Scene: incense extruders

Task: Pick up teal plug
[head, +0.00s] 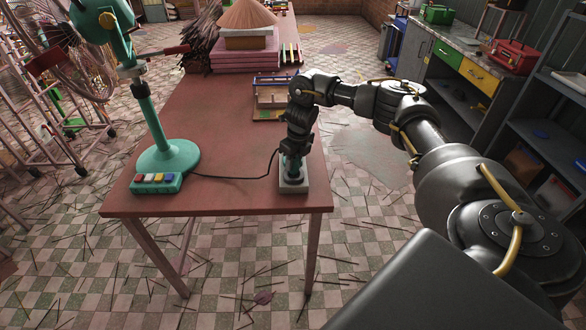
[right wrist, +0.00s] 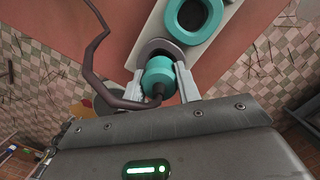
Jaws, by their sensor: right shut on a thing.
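The teal plug (right wrist: 158,77) shows in the right wrist view with a dark cable (right wrist: 98,45) running from it. My right gripper (right wrist: 160,82) is shut on it, one pale finger on each side. The plug is at a grey round socket (right wrist: 158,46) of a pale socket block (right wrist: 222,8); I cannot tell how deep it sits. A teal-rimmed socket (right wrist: 193,17) beside it is empty. In the head view my right gripper (head: 291,160) points down over the block (head: 294,187) at the table's near right corner and hides most of the plug. My left gripper is out of view.
A wooden rack (head: 270,92) stands behind my gripper. Incense bundles and a pink stack (head: 232,60) fill the far end.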

